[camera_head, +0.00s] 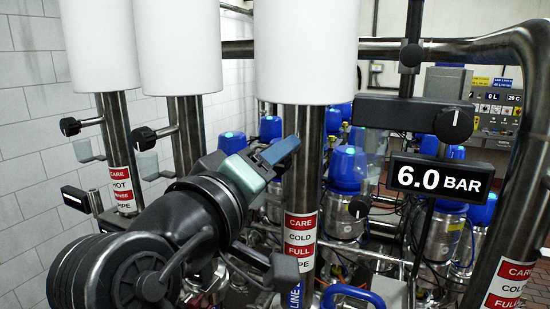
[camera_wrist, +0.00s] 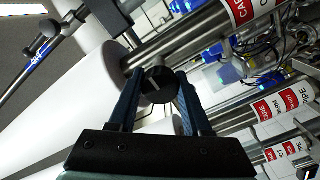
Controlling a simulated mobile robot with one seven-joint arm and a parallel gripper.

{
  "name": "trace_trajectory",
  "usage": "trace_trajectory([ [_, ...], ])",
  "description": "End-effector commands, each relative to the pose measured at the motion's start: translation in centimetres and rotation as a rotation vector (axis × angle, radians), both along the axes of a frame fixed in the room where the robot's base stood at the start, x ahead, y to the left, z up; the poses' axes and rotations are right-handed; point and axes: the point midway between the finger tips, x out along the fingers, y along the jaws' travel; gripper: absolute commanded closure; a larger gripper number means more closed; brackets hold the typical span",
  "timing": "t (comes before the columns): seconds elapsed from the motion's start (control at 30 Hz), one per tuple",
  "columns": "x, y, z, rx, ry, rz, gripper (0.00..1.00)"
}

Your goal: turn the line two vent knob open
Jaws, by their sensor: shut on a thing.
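A round black knob (camera_wrist: 158,86) with a pale pointer line sits between the two blue fingers of my gripper (camera_wrist: 160,76) in the wrist view. My gripper is shut on it, with one finger on each side. The pointer line lies tilted in the picture. In the head view, my gripper (camera_head: 283,150) reaches to the middle steel pipe (camera_head: 302,160), below a white cylinder. The held knob is hidden there by the fingers. That pipe carries a red and white COLD label (camera_head: 301,235) and a blue LINE tag (camera_head: 295,297), whose number is not readable.
Similar black knobs on side stubs stand at left (camera_head: 70,127) and (camera_head: 145,138). Another knob (camera_head: 453,125) sits above a 6.0 BAR display (camera_head: 440,179) at right. Blue-topped valves (camera_head: 347,167) crowd behind the pipe. A thick pipe (camera_head: 520,210) bounds the right.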

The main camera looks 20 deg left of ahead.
Motion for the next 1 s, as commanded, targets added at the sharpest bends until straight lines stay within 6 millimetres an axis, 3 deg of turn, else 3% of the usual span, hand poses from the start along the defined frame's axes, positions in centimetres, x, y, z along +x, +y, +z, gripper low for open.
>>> trace_trajectory([
  [0.23,0.0,0.0,0.1,-0.003,-0.003,0.001,1.00],
  [0.27,0.0,0.0,0.1,-0.003,-0.003,0.001,0.49],
  [0.43,0.0,0.0,0.1,-0.002,-0.003,0.000,0.21],
  [0.77,-0.3,0.1,0.0,0.000,-0.003,0.000,0.21],
  [1.0,-4.0,0.3,-0.2,0.001,-0.007,0.005,0.21],
])
